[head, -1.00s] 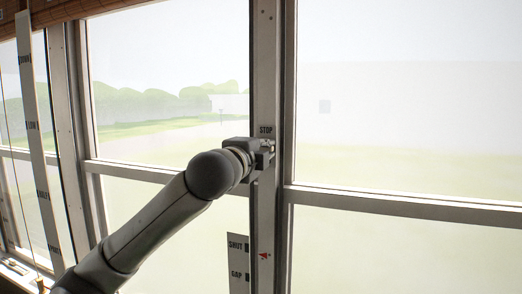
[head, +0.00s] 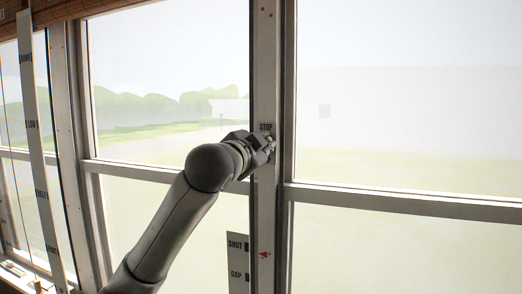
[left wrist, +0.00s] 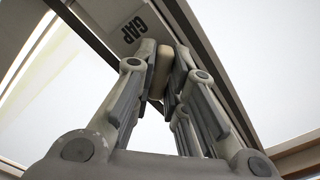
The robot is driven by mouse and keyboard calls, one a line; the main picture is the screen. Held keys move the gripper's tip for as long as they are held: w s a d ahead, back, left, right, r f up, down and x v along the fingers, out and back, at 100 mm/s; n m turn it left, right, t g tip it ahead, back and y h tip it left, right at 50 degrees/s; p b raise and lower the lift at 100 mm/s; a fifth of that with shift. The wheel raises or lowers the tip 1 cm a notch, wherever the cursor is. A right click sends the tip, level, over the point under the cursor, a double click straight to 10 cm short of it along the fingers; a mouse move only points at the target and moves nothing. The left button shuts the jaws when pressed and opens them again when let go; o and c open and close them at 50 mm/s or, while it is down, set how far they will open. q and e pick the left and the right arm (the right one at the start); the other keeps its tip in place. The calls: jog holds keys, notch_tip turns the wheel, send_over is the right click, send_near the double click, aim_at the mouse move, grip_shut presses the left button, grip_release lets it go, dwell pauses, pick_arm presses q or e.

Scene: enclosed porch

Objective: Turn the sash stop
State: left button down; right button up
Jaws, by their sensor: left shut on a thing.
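The sash stop (left wrist: 162,66) shows in the left wrist view as a small beige piece between my fingertips. In the head view my left gripper (head: 266,145) is at the white post between the two windows, just below the STOP label (head: 266,127). Its fingers are shut on the stop and mostly hide it there. The left wrist view shows both fingers of the gripper (left wrist: 160,82) closed around the piece from either side. How far the stop is turned I cannot tell. My right gripper is not in view.
A scale strip (head: 238,262) marked SHUT and GAP runs beside the post below the gripper, with a red pointer (head: 264,255) to its right. Another marked strip (head: 30,125) stands at the left. Window panes and rails flank the post.

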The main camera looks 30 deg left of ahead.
pick_arm(q)
jog(key=shift+f+n+b, duration=0.1)
jog(key=shift+n+b, duration=1)
jog(key=shift+n, duration=3.7)
jog(key=c, duration=1.5)
grip_release()
jog(key=shift+o, duration=0.2)
jog(key=v, duration=1.2)
jog(key=shift+d, duration=0.1)
